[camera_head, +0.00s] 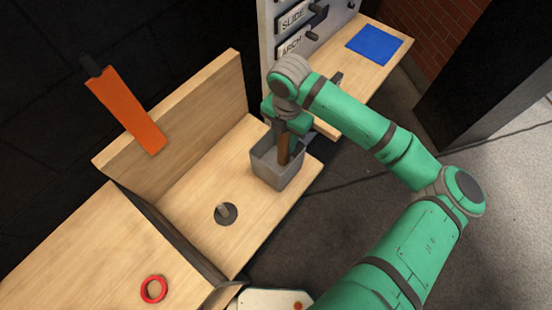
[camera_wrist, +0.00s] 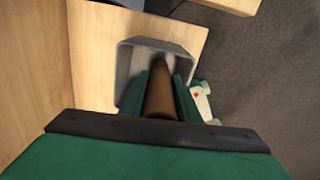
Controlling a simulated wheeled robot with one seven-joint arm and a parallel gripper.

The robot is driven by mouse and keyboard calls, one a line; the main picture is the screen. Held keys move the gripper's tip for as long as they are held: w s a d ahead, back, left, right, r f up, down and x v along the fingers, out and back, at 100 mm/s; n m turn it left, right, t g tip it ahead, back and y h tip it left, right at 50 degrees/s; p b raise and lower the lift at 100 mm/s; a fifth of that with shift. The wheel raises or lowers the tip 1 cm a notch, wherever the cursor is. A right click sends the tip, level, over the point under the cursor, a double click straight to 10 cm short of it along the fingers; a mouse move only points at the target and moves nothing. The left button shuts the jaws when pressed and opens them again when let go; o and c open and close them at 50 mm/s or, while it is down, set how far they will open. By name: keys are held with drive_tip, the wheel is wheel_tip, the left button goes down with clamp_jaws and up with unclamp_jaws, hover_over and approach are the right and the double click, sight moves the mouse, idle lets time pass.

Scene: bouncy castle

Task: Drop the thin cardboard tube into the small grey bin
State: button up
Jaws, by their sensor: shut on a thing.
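The small grey bin (camera_head: 277,166) stands on the lower wooden shelf, near its right end. The thin cardboard tube (camera_head: 284,149) is brown and upright, with its lower part inside the bin's opening. My gripper (camera_head: 281,130) is above the bin and shut on the tube. In the wrist view the tube (camera_wrist: 160,97) sits between the two green fingers of my gripper (camera_wrist: 160,88), and the bin's rim (camera_wrist: 122,75) surrounds its far end. I cannot tell whether the tube touches the bin's floor.
A grey disc (camera_head: 227,213) lies on the shelf left of the bin. A red ring (camera_head: 154,289) lies on the nearer wooden surface. An orange strip (camera_head: 128,110) hangs at the back board. A blue square (camera_head: 375,45) lies on the far right shelf, beside a labelled panel (camera_head: 290,40).

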drive_tip(key=shift+f, duration=0.15)
drive_tip(key=o, duration=1.1)
wheel_tip(320, 180, up, 11)
drive_tip(key=shift+d+f, duration=0.1)
drive_tip(key=shift+f, duration=0.05)
